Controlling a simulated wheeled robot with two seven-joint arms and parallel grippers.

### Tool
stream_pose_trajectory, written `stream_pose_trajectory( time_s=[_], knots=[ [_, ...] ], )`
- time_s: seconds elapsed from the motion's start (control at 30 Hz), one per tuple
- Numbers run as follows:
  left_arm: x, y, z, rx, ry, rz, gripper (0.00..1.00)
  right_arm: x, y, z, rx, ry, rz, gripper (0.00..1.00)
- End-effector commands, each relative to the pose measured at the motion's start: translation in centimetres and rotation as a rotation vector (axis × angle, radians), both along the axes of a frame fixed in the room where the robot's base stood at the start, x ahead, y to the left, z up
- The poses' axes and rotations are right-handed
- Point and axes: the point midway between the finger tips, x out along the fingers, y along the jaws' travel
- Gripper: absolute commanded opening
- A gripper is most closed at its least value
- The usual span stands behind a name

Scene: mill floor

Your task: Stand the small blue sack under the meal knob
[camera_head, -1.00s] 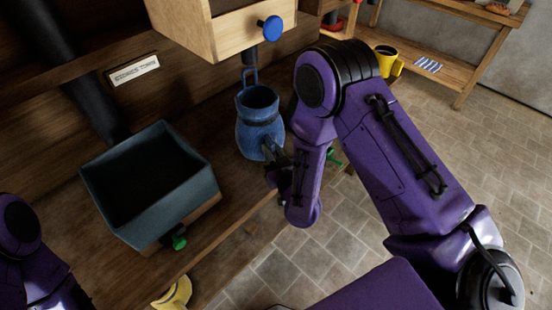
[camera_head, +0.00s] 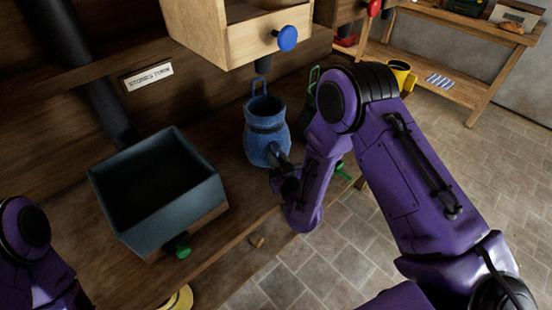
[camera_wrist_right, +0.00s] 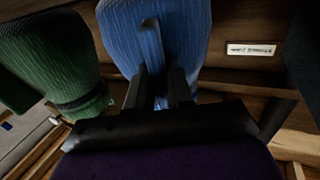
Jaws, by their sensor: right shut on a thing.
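The small blue sack (camera_head: 265,138) is upright with its mouth open, on or just above the wooden counter; contact under it is unclear. A loop stands at its rim, near a dark spout (camera_head: 263,66). My right gripper (camera_head: 279,160) is at its front, shut on the sack's upright blue grip (camera_wrist_right: 152,55), which lies between the fingers in the wrist view. A blue knob (camera_head: 287,38) is on the wooden box above, and a red knob (camera_head: 374,8) is further right. I cannot read which is the meal knob. My left gripper is out of view.
A dark open bin (camera_head: 160,225) with a green knob (camera_head: 180,250) stands left on the counter. A green sack (camera_wrist_right: 50,60) is beside the blue sack, mostly hidden by my arm in the head view. A label (camera_head: 147,75) is on the wall.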

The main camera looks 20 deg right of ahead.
Motion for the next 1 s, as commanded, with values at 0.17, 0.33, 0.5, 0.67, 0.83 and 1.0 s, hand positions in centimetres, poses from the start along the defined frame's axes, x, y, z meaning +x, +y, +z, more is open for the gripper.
stream_pose_trajectory(
  time_s=[0.17,0.33,0.5,0.67,0.83,1.0],
  knots=[
    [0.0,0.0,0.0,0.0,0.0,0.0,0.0,0.0,0.0,0.0,0.0,0.0,0.0,0.51],
    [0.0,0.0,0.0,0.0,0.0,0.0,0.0,0.0,0.0,0.0,0.0,0.0,0.0,0.51],
    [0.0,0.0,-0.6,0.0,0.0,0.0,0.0,-1.2,0.2,-0.3,-0.001,0.002,0.003,0.51],
    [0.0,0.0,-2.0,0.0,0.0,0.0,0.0,-5.0,0.4,-0.5,-0.004,0.002,0.005,0.51],
    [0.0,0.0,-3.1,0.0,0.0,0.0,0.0,-8.7,0.5,-0.4,-0.004,0.002,0.004,0.51],
    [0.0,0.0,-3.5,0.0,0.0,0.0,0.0,-10.5,0.5,-0.1,-0.002,0.0,0.003,0.51]
  ],
)
